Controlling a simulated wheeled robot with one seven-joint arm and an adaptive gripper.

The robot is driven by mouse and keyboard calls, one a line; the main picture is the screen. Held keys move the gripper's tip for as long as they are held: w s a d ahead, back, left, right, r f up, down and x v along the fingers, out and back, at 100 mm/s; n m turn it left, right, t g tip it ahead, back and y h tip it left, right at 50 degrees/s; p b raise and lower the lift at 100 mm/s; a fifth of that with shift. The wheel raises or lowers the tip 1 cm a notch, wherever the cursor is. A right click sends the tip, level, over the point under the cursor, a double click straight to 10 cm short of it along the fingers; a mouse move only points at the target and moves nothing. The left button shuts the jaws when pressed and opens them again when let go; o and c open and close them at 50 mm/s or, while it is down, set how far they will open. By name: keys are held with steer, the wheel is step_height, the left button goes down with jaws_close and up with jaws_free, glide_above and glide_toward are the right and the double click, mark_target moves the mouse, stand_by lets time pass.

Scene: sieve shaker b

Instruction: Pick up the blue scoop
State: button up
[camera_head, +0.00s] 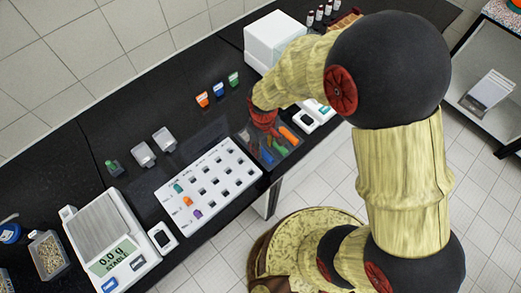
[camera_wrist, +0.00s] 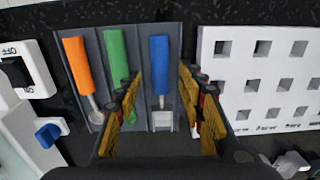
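The blue scoop (camera_wrist: 158,58) lies in a dark divided tray (camera_wrist: 177,36), its blue handle pointing away from my wrist and its metal end nearer. It also shows in the head view (camera_head: 267,156), partly covered by my gripper. My gripper (camera_wrist: 160,80) is open and empty above the tray, one finger on each side of the blue scoop in the wrist view. I cannot tell how high the fingertips are above it. A green scoop (camera_wrist: 115,55) lies to the left, partly hidden by the left finger. An orange scoop (camera_wrist: 78,65) is further left.
A white rack with square holes (camera_head: 215,180) stands beside the tray and holds a few coloured pieces. A balance (camera_head: 110,240) reads 0.0 g. Orange, blue and green small containers (camera_head: 217,89) stand behind. A white box (camera_head: 272,38) is at the back. Clear trays (camera_head: 145,154) stand left.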

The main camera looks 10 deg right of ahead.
step_height(320, 180, down, 2)
steer(key=shift+f, duration=0.15)
jaws_close()
stand_by(0.5)
